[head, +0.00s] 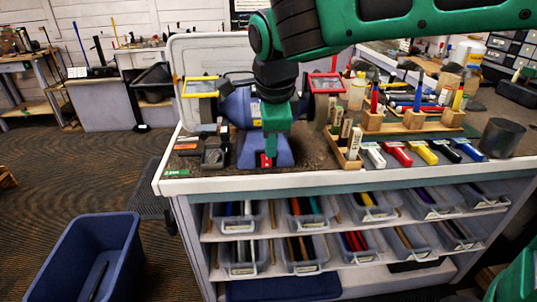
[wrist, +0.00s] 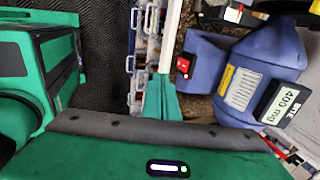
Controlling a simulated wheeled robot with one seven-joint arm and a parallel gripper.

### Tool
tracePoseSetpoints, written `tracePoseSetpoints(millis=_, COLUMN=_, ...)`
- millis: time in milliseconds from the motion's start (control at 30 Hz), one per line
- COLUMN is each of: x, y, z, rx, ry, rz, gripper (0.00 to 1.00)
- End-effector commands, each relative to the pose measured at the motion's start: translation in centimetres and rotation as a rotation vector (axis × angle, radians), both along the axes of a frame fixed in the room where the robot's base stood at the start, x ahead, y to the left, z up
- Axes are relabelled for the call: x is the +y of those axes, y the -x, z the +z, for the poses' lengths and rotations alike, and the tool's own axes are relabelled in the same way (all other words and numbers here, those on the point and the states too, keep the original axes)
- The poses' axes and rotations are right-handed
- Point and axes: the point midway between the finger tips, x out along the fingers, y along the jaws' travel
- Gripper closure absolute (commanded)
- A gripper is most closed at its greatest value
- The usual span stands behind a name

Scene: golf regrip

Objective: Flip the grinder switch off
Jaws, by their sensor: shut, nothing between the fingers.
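The bench grinder (head: 241,108) is blue, with a wheel and eye shield at each side, and stands on the workbench near its left end. Its red switch (head: 266,160) is on the front of the blue base; it also shows in the wrist view (wrist: 183,65). My gripper (head: 270,151) points down in front of the grinder, its green fingers shut and empty. In the wrist view the fingertips (wrist: 162,80) are close to the switch, to its left. I cannot tell whether they touch it or which way the switch is set.
A row of coloured grips (head: 421,153) and wooden holders stand right of the grinder. Small dark boxes (head: 213,155) sit to its left. Bins (head: 305,210) fill the shelves below. A blue tub (head: 85,255) is on the floor at left.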

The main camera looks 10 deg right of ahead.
Motion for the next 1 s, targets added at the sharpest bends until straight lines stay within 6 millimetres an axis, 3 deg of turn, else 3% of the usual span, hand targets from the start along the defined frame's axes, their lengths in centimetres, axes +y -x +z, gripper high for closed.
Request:
tracePoseSetpoints(millis=567, x=-0.1, y=-3.0, z=-9.3, rx=0.004, ry=0.003, rz=0.000, gripper=1.00)
tracePoseSetpoints(millis=800, x=0.0, y=-6.2, z=-9.5, rx=0.000, ry=0.000, rz=-0.001, gripper=1.00)
tracePoseSetpoints(millis=1000, x=0.0, y=-7.0, z=-9.5, rx=-0.001, ry=0.000, rz=-0.001, gripper=1.00)
